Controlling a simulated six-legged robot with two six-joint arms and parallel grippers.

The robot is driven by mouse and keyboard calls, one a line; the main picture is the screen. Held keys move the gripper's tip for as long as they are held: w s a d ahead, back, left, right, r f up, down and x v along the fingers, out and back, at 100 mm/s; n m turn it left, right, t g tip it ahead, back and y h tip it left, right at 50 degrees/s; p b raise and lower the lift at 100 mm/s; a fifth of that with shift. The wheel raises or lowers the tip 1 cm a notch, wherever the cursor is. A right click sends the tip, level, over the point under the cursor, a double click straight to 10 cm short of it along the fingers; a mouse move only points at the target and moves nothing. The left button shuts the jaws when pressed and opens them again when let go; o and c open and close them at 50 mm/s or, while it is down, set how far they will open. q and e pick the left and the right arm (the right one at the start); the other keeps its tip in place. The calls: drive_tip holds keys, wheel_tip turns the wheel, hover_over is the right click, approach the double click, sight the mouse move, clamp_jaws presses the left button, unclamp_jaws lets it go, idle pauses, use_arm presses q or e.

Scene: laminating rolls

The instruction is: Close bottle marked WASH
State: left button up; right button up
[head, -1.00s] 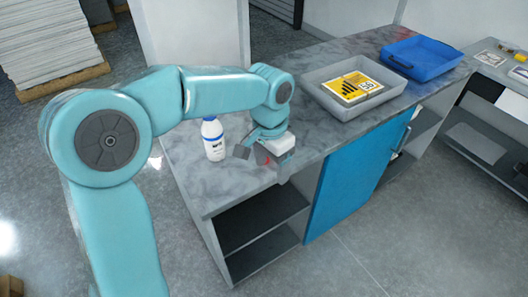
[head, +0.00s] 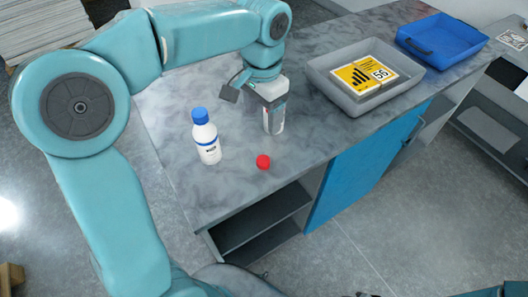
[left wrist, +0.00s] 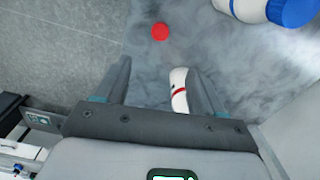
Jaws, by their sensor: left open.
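A white bottle with a red band (left wrist: 180,92) shows between my open left gripper's (left wrist: 155,85) fingers in the left wrist view, close to the right finger. In the head view a white bottle (head: 274,121) stands on the counter, partly hidden by my left gripper (head: 254,96); its top is hidden. A red cap (head: 263,161) lies on the counter in front of it, apart from the gripper; it also shows in the left wrist view (left wrist: 160,31). Any WASH marking is too small to read. My right gripper is not in view.
A white bottle with a blue cap (head: 207,143) stands upright left of the red cap. A grey tray (head: 335,98) holding a yellow-labelled item (head: 364,76) and a blue tray (head: 432,50) stand farther right. The counter's (head: 180,180) front edge is near the red cap.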

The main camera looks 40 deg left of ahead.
use_arm(q)
hover_over(263, 160)
drive_tip(key=f, duration=1)
drive_tip(key=shift+s+d+f, duration=0.15)
drive_tip(key=shift+s+f, duration=0.05)
drive_tip(key=shift+f, duration=0.05)
drive_tip(key=shift+w+f, duration=0.1)
drive_tip(key=shift+f, duration=0.3)
wheel_tip(263, 160, down, 5)
drive_tip(key=shift+w+f, duration=0.1)
drive_tip(key=shift+w, duration=0.05)
drive_tip(key=c, duration=1.1)
